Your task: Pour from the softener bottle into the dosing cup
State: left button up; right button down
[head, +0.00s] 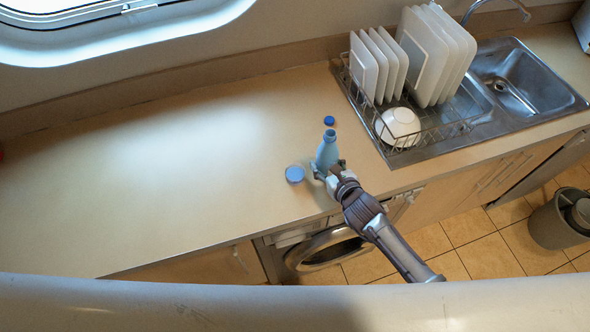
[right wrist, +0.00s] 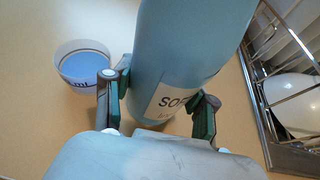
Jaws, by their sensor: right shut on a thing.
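The softener bottle (head: 327,152) is light blue with an open neck and stands upright on the counter. In the right wrist view the bottle (right wrist: 190,60) shows a white label reading "SOF". My right gripper (head: 329,170) is shut on the bottle's lower body, with a finger on each side in the right wrist view (right wrist: 158,108). The dosing cup (head: 294,174) sits on the counter just left of the bottle, apart from it. In the right wrist view the cup (right wrist: 84,66) is translucent with blue inside and dark markings. A dark blue cap (head: 329,120) lies behind the bottle. My left gripper is not in view.
A wire dish rack (head: 432,136) with white plates (head: 378,62) and an upturned white bowl (head: 398,127) stands right of the bottle. A steel sink (head: 520,82) lies farther right.

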aim_at(333, 156)
jog(key=shift+r, duration=3.05)
jog(key=shift+w, duration=0.2)
